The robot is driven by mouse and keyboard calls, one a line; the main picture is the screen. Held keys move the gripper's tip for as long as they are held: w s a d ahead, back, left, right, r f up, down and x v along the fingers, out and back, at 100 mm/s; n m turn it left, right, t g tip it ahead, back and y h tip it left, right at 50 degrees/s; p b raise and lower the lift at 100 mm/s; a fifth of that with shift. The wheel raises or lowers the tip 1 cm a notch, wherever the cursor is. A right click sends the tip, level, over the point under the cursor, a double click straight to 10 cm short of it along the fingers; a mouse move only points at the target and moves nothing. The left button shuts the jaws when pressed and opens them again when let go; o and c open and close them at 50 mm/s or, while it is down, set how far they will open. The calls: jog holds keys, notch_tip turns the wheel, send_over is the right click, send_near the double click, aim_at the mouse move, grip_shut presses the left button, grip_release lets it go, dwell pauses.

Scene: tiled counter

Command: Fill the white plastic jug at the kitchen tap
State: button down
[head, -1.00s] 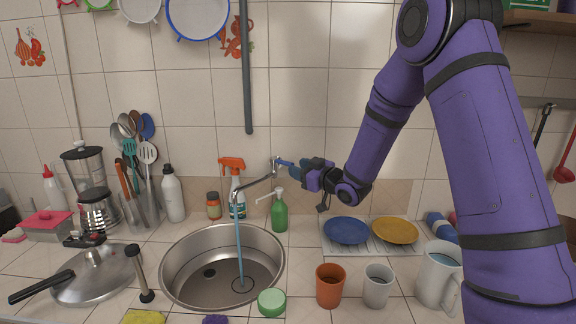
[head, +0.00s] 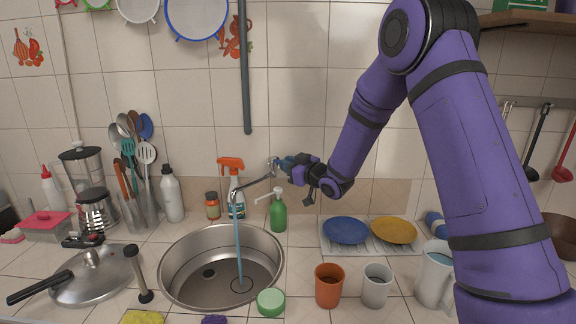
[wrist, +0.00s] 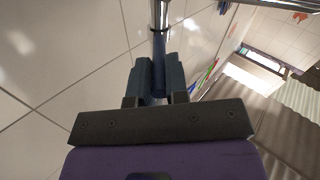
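The white jug (head: 432,280) stands upright on the counter at the right, partly hidden by my arm; bluish water shows inside its top. The tap (head: 256,185) is on the wall behind the round steel sink (head: 170,290). A stream of water (head: 239,245) runs from its spout into the sink, away from the jug. My gripper (head: 284,163) is at the tap's lever, right of the tap body. In the wrist view, its dark fingers (wrist: 158,82) lie close on both sides of the blue-ended lever (wrist: 159,55) and look shut on it.
An orange cup (head: 329,288) and a grey cup (head: 376,288) stand between sink and jug. A green soap bottle (head: 278,215) and a spray bottle (head: 233,180) stand below the tap. A rack with a blue plate (head: 346,231) and a yellow plate (head: 394,231) lies behind the cups.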

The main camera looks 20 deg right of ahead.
jog(key=shift+d, duration=0.1)
jog(key=shift+w+d+n+g+y, duration=0.6)
jog(key=shift+n+g+y, duration=0.8)
jog(key=shift+g, duration=0.35)
jog(key=shift+w+d+n+g+y, duration=0.45)
jog(key=shift+w+n+g+y, duration=0.3)
jog(key=shift+n+g+y, duration=0.8)
jog(key=shift+w+d+n+g+y, duration=0.6)
jog(key=shift+n+g+y, duration=0.65)
jog(key=shift+g, duration=0.65)
jog(key=shift+w, duration=0.1)
jog(key=c, duration=1.1)
grip_release()
jog(key=v, duration=1)
jog(key=shift+d, duration=0.35)
